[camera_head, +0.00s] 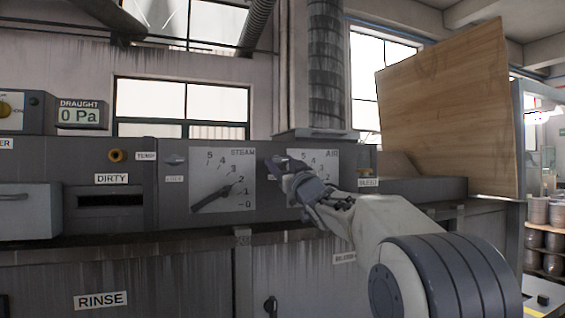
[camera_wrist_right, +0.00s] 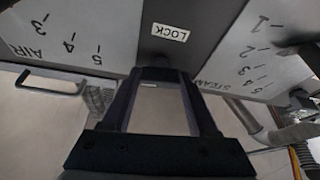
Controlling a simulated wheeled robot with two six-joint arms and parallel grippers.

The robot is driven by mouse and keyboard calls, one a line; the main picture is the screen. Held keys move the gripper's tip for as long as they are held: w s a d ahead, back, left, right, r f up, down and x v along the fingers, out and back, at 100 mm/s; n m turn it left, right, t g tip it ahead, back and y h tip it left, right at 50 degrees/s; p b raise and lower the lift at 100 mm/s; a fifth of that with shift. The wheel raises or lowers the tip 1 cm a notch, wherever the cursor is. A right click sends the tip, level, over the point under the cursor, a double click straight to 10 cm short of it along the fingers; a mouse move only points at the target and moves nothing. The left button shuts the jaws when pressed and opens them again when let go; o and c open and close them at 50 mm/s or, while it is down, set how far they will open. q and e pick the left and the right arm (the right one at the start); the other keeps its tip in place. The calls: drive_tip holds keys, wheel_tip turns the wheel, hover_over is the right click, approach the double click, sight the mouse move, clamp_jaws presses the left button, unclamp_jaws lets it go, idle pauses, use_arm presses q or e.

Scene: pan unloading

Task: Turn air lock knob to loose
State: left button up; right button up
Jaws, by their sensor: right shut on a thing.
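The air dial (camera_head: 325,156) is a white panel with numbers, partly covered by my right gripper (camera_head: 277,164). The right gripper is at the dial's left edge, shut on the air lock knob, which the fingers mostly hide. In the right wrist view, the dark fingers (camera_wrist_right: 156,72) meet at the panel just by the upside-down LOCK label (camera_wrist_right: 170,32), between the air dial (camera_wrist_right: 75,30) and the steam dial (camera_wrist_right: 255,50). I cannot tell the knob's turn angle. My left gripper is not in view.
The steam dial (camera_head: 222,180), with a dark needle, is left of the gripper. Another lock knob (camera_head: 175,159) sits left of it. A brass bleed valve (camera_head: 365,172) is right of the air dial. A wooden board (camera_head: 445,105) stands at the right.

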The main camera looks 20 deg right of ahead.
drive_tip(key=n+y+p, duration=0.1)
drive_tip(key=n, duration=0.2)
drive_tip(key=n+g+y+p, duration=0.1)
drive_tip(key=n+y, duration=0.1)
drive_tip(key=n, duration=0.1)
drive_tip(key=shift+d+r, duration=0.2)
drive_tip(key=n+g+y+p, duration=0.1)
drive_tip(key=n, duration=0.1)
drive_tip(key=n+p, duration=0.1)
drive_tip(key=n, duration=0.2)
drive_tip(key=shift+g+y+p, duration=0.35)
drive_tip(key=shift+g+y, duration=0.05)
drive_tip(key=n+g+p, duration=0.1)
drive_tip(key=n, duration=0.1)
drive_tip(key=n+p, duration=0.2)
drive_tip(key=n, duration=0.1)
drive_tip(key=shift+d+r+g+y, duration=0.1)
drive_tip(key=shift+r+g+y, duration=0.05)
drive_tip(key=shift+g+y, duration=0.25)
drive_tip(key=shift+n+g+p, duration=0.7)
drive_tip(key=shift+n+p, duration=0.35)
drive_tip(key=shift+n, duration=0.85)
drive_tip(key=o, duration=1.4)
